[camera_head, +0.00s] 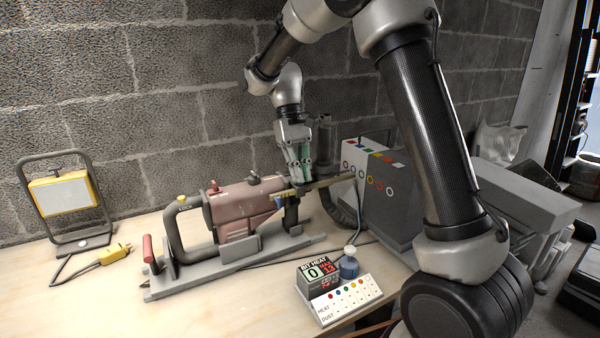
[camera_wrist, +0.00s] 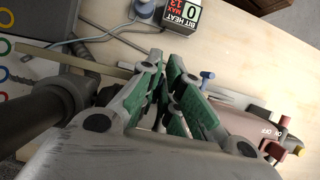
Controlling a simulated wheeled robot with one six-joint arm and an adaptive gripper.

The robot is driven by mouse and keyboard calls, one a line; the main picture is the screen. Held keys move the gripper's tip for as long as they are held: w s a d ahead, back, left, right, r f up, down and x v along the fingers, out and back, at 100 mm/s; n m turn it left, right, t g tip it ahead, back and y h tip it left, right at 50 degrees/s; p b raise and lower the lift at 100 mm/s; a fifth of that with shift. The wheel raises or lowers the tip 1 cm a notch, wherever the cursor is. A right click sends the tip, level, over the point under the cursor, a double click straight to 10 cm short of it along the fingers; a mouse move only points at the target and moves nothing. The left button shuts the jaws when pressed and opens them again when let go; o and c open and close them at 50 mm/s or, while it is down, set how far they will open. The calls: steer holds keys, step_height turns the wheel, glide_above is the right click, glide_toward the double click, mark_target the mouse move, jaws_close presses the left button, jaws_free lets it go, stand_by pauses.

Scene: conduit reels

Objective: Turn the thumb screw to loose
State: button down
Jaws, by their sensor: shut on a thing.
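The red and grey machine (camera_head: 238,205) lies on its grey base on the bench, a pale bar (camera_head: 328,183) sticking out at its right end. In the wrist view the bar (camera_wrist: 82,60) runs off left from near my fingertips. My gripper (camera_head: 303,182) reaches down from above to this end of the machine. In the wrist view its green-padded fingers (camera_wrist: 166,62) are close together. They are shut on what appears to be the thumb screw, which the fingers hide; its turn position cannot be told. A small blue T-shaped knob (camera_wrist: 207,77) shows just right of the fingertips.
A grey box with coloured rings (camera_head: 375,195) and a dark hose (camera_head: 340,205) stand close right of my gripper. A yellow lamp (camera_head: 63,193) stands left.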

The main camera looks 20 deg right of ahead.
stand_by(0.3)
steer(key=c, duration=1.6)
jaws_free()
steer(key=shift+r, duration=0.1)
steer(key=v, duration=1.1)
steer(key=shift+w+r, duration=0.2)
steer(key=shift+r, duration=0.15)
